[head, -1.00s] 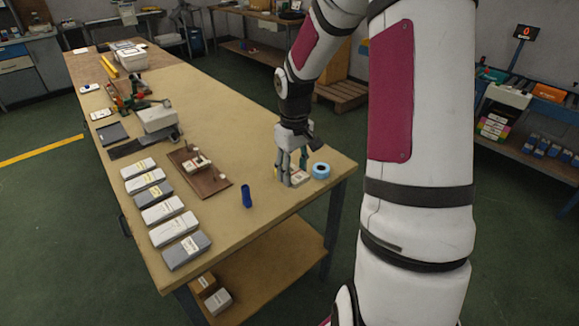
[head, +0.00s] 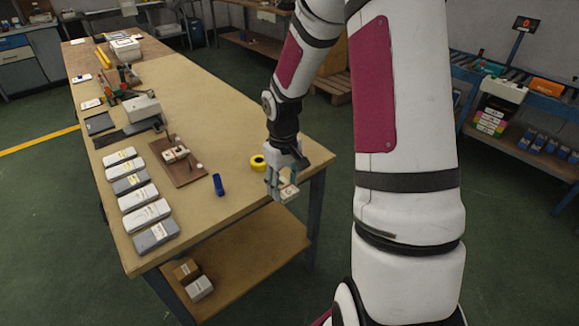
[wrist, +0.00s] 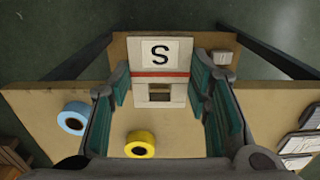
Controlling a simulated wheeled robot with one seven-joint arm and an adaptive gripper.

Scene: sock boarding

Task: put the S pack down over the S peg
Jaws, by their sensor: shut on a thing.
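My gripper (head: 282,186) is shut on the S pack (head: 289,192), a white pack that shows beside the fingers near the table's front right edge. In the wrist view the S pack (wrist: 158,50) has a black S on a white label, a red stripe and a window below it. It lies between my two teal-padded fingers (wrist: 163,88) and appears raised above the table. A brown board (head: 178,165) on the table, left of my gripper, carries a white item and short pegs. I cannot read which peg is S.
A yellow roll (head: 258,162) lies behind my gripper, and a blue roll (wrist: 73,118) shows in the wrist view. A blue upright object (head: 219,185) stands between board and gripper. A row of grey and white packs (head: 140,197) lines the left edge. The table's middle is clear.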

